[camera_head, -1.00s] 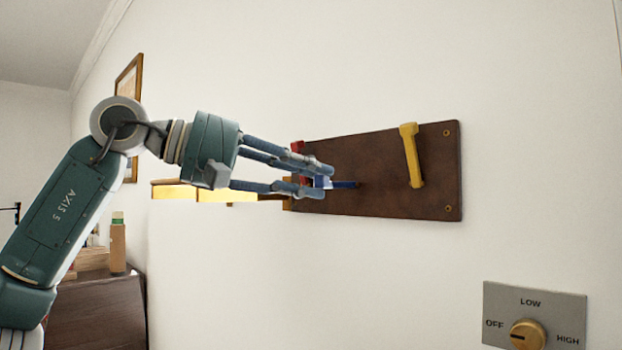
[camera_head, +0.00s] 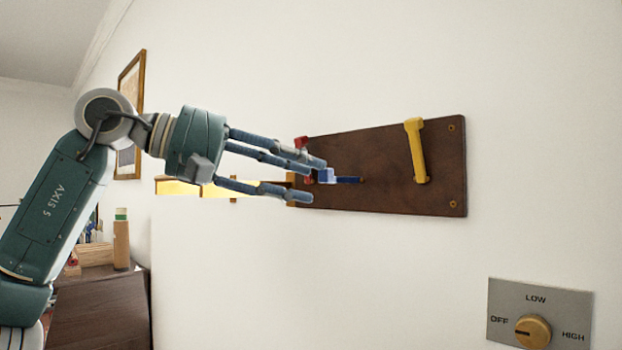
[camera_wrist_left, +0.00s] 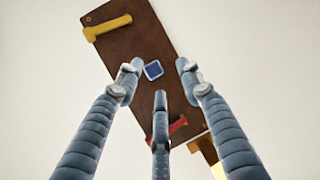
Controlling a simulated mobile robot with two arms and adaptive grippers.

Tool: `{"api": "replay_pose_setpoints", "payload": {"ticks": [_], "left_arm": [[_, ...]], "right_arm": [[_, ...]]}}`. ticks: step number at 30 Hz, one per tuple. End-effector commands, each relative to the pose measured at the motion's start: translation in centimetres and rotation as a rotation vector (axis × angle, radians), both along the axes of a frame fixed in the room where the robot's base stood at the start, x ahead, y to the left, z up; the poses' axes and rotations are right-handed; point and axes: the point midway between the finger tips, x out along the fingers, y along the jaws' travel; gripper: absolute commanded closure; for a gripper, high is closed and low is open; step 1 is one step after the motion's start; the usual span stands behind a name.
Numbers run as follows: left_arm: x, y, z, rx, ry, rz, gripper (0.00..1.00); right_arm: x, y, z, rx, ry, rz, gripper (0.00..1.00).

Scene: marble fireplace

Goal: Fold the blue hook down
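The blue hook (camera_head: 346,179) is on a dark brown wall board (camera_head: 390,195) and sticks straight out from it toward my left gripper. In the left wrist view the blue hook (camera_wrist_left: 153,70) shows end-on as a small blue square. My left gripper (camera_head: 315,180) is open. Its fingers are spread at the outer end of the blue hook, and in the head view one finger lies just above it and another below it. In the wrist view the hook end lies between the fingers, apart from them. My right gripper is not in view.
A yellow hook (camera_head: 416,152) lies flat along the board to the right. A red hook (camera_wrist_left: 178,127) is partly hidden behind a finger. A dial plate (camera_head: 500,312) is on the wall at lower right. A brown cabinet (camera_head: 100,310) stands at lower left.

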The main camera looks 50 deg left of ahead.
Motion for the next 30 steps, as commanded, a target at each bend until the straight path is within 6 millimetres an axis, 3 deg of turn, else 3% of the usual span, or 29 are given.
{"api": "replay_pose_setpoints", "payload": {"ticks": [6, 13, 18, 30], "left_arm": [[-4.6, 1.5, 1.2, -0.003, -0.002, 0.001, 0.62], [-7.9, 2.6, 1.9, -0.003, 0.002, 0.0, 0.62], [-8.8, 2.9, 2.0, -0.001, 0.003, -0.001, 0.62], [-8.9, 2.9, 2.1, 0.0, 0.004, -0.001, 0.62]], "right_arm": [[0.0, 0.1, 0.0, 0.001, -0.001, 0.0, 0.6], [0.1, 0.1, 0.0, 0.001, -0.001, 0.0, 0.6], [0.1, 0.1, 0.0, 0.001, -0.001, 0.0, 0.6], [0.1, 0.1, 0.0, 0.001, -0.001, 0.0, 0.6]]}}
